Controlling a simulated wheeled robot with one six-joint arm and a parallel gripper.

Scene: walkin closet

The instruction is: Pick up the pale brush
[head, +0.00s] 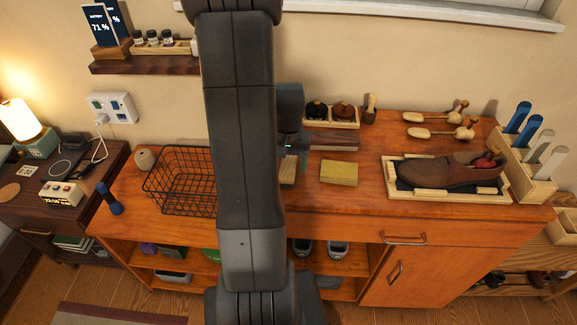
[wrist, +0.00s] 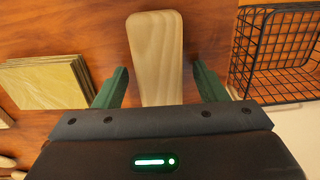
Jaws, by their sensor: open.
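The pale brush (wrist: 155,50) shows in the wrist view as a long, rounded, light wooden back lying on the orange-brown wood top. It runs away from my gripper (wrist: 159,86), whose two green fingers are apart, one on each side of it, with a small gap visible on both sides. The brush's near end is hidden behind the gripper body, and its bristles are not visible. In the head view, part of the brush (head: 288,172) shows just right of my arm, below the gripper (head: 294,158); the arm hides the rest.
A black wire basket (head: 183,180) stands left of the brush, and a flat yellowish stack (head: 339,173) lies to its right. Behind are a dark brush (head: 335,141) and a wooden tray of round tins (head: 330,118). A brown shoe (head: 440,171) sits on a tray farther right.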

